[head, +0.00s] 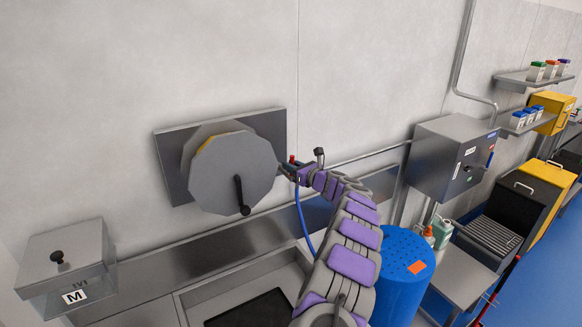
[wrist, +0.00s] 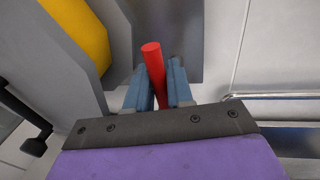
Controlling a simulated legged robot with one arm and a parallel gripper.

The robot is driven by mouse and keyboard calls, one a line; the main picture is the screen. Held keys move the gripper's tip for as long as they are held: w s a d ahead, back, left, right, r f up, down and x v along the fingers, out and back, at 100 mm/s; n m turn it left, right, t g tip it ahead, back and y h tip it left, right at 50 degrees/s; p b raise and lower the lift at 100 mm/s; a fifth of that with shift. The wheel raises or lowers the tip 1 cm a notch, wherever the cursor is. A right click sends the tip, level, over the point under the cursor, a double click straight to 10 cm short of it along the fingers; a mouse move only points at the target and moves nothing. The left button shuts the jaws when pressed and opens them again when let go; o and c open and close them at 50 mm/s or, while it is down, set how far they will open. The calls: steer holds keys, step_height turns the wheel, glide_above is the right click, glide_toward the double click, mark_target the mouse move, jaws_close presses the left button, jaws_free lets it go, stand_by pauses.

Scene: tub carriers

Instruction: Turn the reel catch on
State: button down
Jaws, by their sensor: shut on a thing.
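The reel (head: 233,172) is a grey many-sided drum on a dark wall plate (head: 176,178), with a black crank handle (head: 240,192) on its face. Its yellow inner part (wrist: 80,42) shows in the wrist view. A red peg, apparently the reel catch (wrist: 154,72), stands just right of the reel. My gripper (wrist: 160,88) has its two blue-grey fingers on either side of the red peg and is shut on it. In the head view my gripper (head: 289,170) is at the right edge of the wall plate, and the peg is mostly hidden there.
A blue hose (head: 300,212) hangs below my gripper. A blue drum (head: 402,268) stands right of my arm, and a grey wall box (head: 452,158) is further right. A lidded bin marked M (head: 70,262) is at lower left, beside a sink (head: 215,283).

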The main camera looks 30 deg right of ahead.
steer(key=shift+f, duration=0.35)
steer(key=c, duration=1.3)
jaws_free()
steer(key=shift+o, duration=0.8)
steer(key=shift+d, duration=0.15)
steer(key=shift+r, duration=0.15)
steer(key=shift+s+r, duration=0.1)
steer(key=shift+s, duration=0.05)
steer(key=b+v, duration=0.2)
steer(key=v, duration=1.5)
steer(key=shift+d, duration=0.2)
steer(key=shift+a, duration=0.1)
